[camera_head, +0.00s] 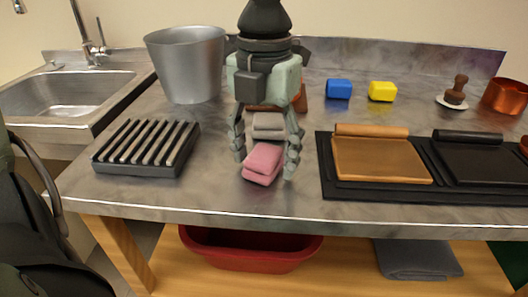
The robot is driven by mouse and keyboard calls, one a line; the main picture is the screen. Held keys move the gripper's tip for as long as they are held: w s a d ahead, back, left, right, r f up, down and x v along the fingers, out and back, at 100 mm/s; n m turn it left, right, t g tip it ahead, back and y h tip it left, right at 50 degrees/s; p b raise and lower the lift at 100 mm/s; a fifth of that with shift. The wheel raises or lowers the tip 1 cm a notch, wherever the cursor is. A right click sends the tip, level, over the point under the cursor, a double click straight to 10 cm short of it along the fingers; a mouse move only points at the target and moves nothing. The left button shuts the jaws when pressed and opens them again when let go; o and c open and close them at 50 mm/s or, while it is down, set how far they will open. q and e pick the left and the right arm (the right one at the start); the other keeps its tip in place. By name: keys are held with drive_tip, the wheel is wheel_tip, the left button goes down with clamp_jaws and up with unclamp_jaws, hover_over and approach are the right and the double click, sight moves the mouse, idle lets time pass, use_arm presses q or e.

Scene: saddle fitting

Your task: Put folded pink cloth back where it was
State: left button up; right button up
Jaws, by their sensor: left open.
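The folded pink cloth (263,161) lies on the metal counter near its front edge, in the middle of the head view. My left gripper (265,165) is above it, pointing down and open, with one finger at each side of the cloth. I cannot tell whether the fingers touch it. Folded grey cloths (268,126) show just behind the pink one, partly hidden by my gripper. A brown thing (301,97) behind them is mostly covered by the gripper. My right gripper is not in view.
A slatted black rack (147,148) stands left of the cloth, and a metal bucket (186,66) behind it. A black tray (331,179) with a tan and a black pad lies right. Blue (339,89) and yellow (382,91) blocks stand behind. A red basin (250,252) sits below.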

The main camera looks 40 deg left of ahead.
sight(264, 153)
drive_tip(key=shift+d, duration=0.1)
use_arm(q)
drive_tip(key=shift+r+p, duration=0.25)
drive_tip(key=shift+p, duration=0.05)
wheel_tip(264, 153, up, 12)
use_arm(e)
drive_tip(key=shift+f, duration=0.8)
